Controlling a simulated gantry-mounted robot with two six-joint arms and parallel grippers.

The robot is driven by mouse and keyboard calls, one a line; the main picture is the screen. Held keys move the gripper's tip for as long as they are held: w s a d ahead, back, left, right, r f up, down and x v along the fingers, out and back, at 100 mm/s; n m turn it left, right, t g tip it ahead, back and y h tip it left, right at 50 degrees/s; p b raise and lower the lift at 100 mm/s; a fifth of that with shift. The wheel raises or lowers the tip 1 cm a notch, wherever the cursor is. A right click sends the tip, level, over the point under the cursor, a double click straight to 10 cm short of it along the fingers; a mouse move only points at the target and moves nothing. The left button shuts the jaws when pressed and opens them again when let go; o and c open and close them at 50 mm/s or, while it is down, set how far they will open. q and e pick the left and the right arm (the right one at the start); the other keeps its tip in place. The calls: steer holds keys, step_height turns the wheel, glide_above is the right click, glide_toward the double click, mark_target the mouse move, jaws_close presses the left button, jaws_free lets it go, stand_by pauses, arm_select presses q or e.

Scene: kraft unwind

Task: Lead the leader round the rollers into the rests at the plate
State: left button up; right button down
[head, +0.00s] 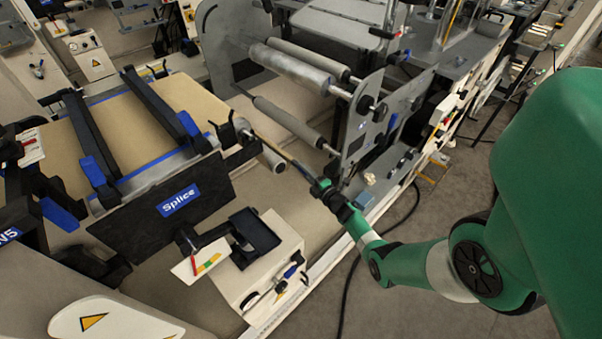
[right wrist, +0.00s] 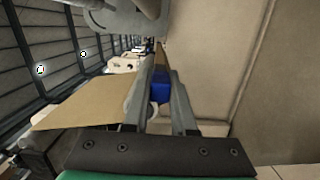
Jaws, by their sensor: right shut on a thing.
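My right gripper (head: 318,186) reaches in from the right, beside the roller frame. It is shut on a blue grip (right wrist: 160,86) between its fingers in the right wrist view. A thin tan bar (head: 277,146), seemingly the leader's edge, runs from the gripper up-left toward the table corner. Tan kraft sheet (right wrist: 85,106) shows left of the fingers. Grey rollers (head: 292,69) and (head: 288,122) stand beyond the bar, with a lower roller end (head: 272,158) near it. The black Splice plate (head: 150,217) fronts the kraft-covered table (head: 130,122). I cannot make out the rests. My left gripper is out of view.
Two black bars (head: 157,103) with blue ends cross the table. A grey upright side plate (head: 357,130) carries the roller ends. A cream control box (head: 268,275) stands below the Splice plate. A dark cable (head: 360,258) lies on the floor at right.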

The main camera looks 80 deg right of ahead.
steer(key=shift+s+d+r, duration=0.2)
steer(key=shift+r, duration=0.2)
step_height(320, 180, up, 38)
steer(key=p, duration=3.6)
steer(key=shift+p, duration=0.3)
